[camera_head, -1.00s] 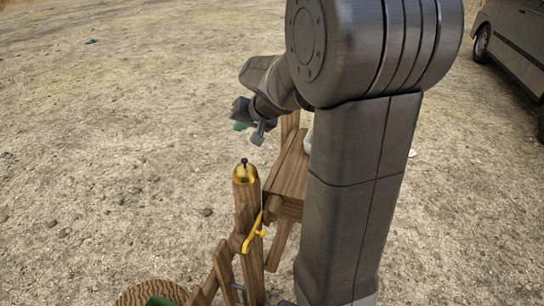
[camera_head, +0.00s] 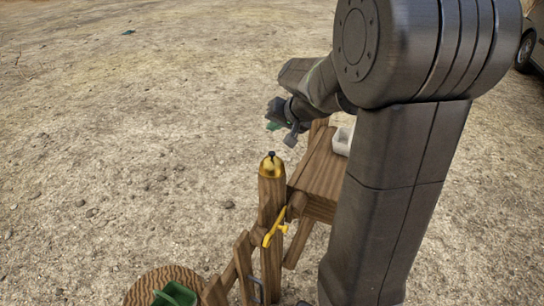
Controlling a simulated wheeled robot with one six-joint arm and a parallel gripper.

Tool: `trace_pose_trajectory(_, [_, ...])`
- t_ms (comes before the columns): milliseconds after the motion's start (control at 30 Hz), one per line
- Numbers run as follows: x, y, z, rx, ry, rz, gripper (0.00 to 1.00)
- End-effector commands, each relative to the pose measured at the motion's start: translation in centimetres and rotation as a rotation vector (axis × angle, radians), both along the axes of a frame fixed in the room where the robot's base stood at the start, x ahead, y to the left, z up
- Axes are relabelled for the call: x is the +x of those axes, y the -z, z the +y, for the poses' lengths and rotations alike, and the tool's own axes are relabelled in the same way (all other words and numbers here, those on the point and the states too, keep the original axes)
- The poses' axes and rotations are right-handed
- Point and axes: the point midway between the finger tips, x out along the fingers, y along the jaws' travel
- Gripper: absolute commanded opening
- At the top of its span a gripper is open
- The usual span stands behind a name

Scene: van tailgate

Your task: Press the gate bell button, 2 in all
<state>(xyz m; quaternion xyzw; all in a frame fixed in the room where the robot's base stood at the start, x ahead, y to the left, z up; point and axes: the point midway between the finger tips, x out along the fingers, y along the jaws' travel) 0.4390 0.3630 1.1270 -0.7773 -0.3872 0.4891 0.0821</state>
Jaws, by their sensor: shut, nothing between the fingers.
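The gate bell is a brass dome (camera_head: 272,168) on top of a wooden post (camera_head: 271,225). Its small dark button (camera_head: 271,154) sticks up from the top of the dome. My gripper (camera_head: 291,138) is shut and empty, above and a little to the right of the bell in the picture, apart from the button. My arm reaches in from the right and hides part of the ground and of the wooden structure behind it.
A yellow handle (camera_head: 275,228) is on the post's side. A wooden shelf (camera_head: 322,172) with a white container (camera_head: 343,141) stands to the right. A round wooden top (camera_head: 140,290) with a green object (camera_head: 175,295) is at lower left. A van (camera_head: 531,38) stands at far right. Open ground lies left.

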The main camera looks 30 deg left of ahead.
Motion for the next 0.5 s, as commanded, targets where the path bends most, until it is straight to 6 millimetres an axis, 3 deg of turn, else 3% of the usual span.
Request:
trace_pose_trajectory(33, [0.0, 1.3, 0.0, -0.001, 0.001, 0.001, 0.00])
trace_pose_trajectory(233, [0.0, 4.4, 0.0, 0.000, 0.000, 0.001, 0.00])
trace_pose_trajectory(500, [0.0, 6.2, 0.0, 0.000, 0.001, 0.001, 0.00])
